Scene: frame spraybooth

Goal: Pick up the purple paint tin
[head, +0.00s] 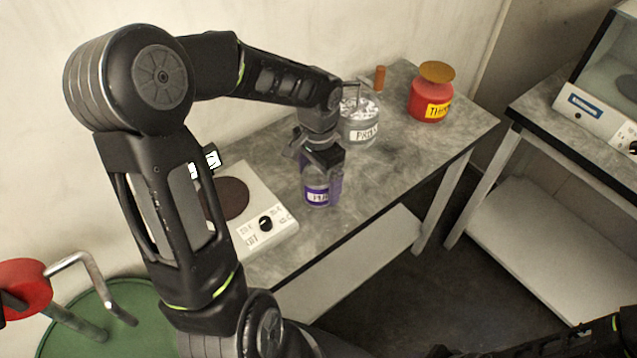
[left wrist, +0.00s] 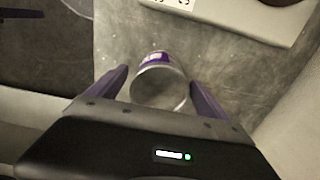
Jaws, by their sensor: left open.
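The purple paint tin (head: 317,196) stands on the grey bench, a grey tin with a purple label band. My left gripper (head: 322,172) is directly over it and hides its upper part in the head view. In the left wrist view the tin (left wrist: 158,84) sits between the two fingers of the left gripper (left wrist: 160,88), its round grey top facing the camera. The fingers are apart, one on each side, with small gaps showing. My right gripper is not in view; only a dark arm part shows at the lower right of the head view.
A hotplate (head: 262,205) stands left of the tin. A clear labelled jar (head: 358,128) and a red jar with an orange lid (head: 430,100) stand farther back on the bench (head: 400,165). A second table with a device (head: 600,105) is at the right.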

